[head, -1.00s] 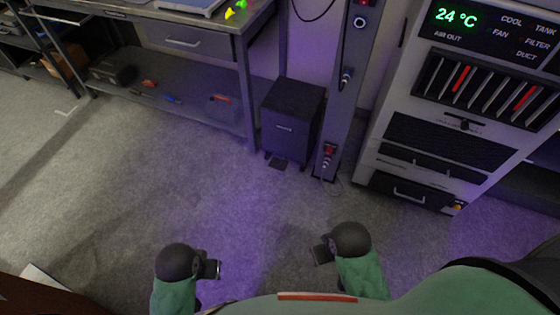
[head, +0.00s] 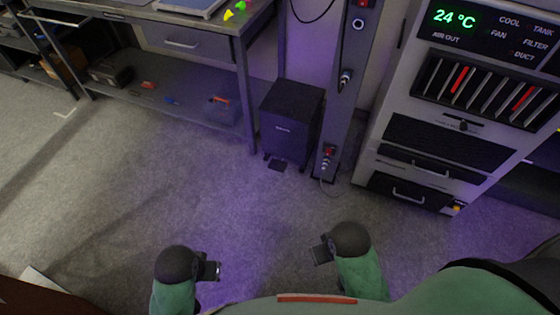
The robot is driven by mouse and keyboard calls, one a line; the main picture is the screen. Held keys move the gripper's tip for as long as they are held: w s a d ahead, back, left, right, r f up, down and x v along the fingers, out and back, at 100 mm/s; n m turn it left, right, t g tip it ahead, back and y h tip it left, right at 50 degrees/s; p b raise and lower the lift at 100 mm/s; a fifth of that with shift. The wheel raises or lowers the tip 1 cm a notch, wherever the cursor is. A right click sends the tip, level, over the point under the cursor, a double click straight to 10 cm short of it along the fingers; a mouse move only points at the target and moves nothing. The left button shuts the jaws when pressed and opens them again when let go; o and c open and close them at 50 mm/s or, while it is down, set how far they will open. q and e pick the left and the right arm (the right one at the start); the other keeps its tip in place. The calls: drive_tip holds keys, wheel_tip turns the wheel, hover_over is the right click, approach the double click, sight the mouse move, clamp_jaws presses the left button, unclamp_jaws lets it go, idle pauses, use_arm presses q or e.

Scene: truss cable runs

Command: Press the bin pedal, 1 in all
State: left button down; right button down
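The bin (head: 291,122) is a dark box with a lid, standing on the floor between the workbench and a grey post. Its lid looks closed. The small dark pedal (head: 277,165) sticks out at floor level from the foot of its front face. My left gripper (head: 217,270) is at the lower left, over bare floor and well apart from the bin. My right gripper (head: 318,252) is at the lower middle, also over bare floor and apart from the pedal. Both look empty. Their fingers are too small to tell whether they are open.
A workbench (head: 190,72) with a drawer and a lower shelf stands left of the bin. The grey post (head: 340,100) with sockets stands close at its right. A cabinet (head: 415,120) reading 24 °C is further right. The carpet (head: 200,200) before the bin is clear.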

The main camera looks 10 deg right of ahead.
drive_tip(key=shift+s+f, duration=0.1)
drive_tip(key=shift+s, duration=0.1)
drive_tip(key=shift+s+f, duration=0.1)
drive_tip(key=shift+s, duration=0.2)
drive_tip(key=shift+w, duration=0.4)
